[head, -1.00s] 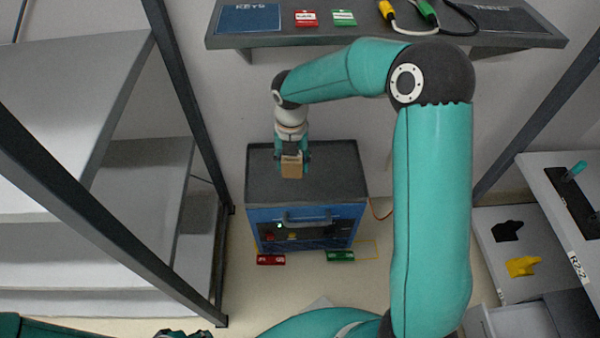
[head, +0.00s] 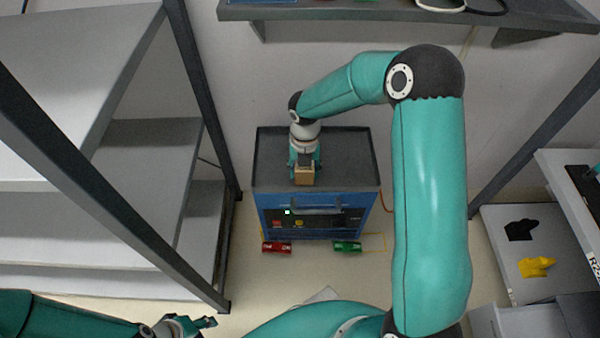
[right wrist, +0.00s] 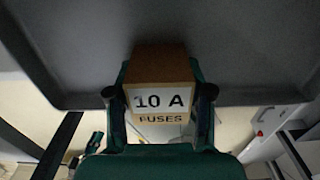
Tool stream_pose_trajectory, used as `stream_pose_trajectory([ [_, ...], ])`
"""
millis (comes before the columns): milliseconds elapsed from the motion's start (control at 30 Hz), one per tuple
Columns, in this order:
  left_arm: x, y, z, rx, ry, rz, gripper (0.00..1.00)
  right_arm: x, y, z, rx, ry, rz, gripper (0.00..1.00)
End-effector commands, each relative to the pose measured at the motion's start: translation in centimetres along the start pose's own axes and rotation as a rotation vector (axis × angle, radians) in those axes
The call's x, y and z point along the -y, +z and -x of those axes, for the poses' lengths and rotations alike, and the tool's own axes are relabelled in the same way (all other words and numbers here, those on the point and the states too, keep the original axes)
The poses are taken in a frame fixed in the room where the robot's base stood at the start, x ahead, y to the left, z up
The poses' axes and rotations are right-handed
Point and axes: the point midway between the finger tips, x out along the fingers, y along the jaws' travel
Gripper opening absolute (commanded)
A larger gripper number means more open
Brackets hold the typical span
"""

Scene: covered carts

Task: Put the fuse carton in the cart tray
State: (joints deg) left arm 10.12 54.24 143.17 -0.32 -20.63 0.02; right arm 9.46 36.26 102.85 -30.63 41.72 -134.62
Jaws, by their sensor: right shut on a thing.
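The fuse carton (head: 304,177) is a small brown box in the head view. In the right wrist view the carton (right wrist: 160,72) shows a white label reading "10 A FUSES". My right gripper (head: 304,170) is shut on it, with a finger on each side. The cart tray (head: 345,157) is the dark, rimmed top of the blue cart; it also shows in the right wrist view (right wrist: 60,50). The carton is over the tray's front part, near the front rim; I cannot tell whether it touches the tray. My left gripper (head: 190,323) is at the bottom edge, away from the cart; its jaw state is unclear.
Grey shelves (head: 150,150) stand left. A wall shelf (head: 400,12) hangs behind. Black and yellow items (head: 536,267) lie right.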

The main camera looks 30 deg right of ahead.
Motion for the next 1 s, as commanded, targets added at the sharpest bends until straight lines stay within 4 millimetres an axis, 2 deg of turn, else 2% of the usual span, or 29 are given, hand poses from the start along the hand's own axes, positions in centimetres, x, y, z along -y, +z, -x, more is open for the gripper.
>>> stream_pose_trajectory([
  [267,0.0,0.0,0.0,0.0,0.0,0.0,0.4,0.0,0.0,-0.2,0.0,0.0,0.0,0.15],
  [300,0.0,0.0,0.0,0.0,0.0,0.0,0.4,0.0,0.0,-0.1,0.0,0.0,0.0,0.58],
  [400,0.0,0.0,0.0,0.0,0.0,0.0,0.4,-0.1,0.0,-0.1,0.0,0.0,0.001,0.74],
  [767,0.0,0.0,0.1,0.0,0.0,0.0,0.4,-0.1,0.0,0.1,0.0,0.0,0.001,0.76],
  [867,-0.1,0.0,0.4,0.0,0.0,0.0,0.4,-0.1,0.0,0.9,0.001,0.001,0.001,0.76],
  [1000,-0.4,0.0,1.1,0.0,0.0,0.0,0.4,-0.1,0.1,3.0,0.003,0.002,0.002,0.76],
])
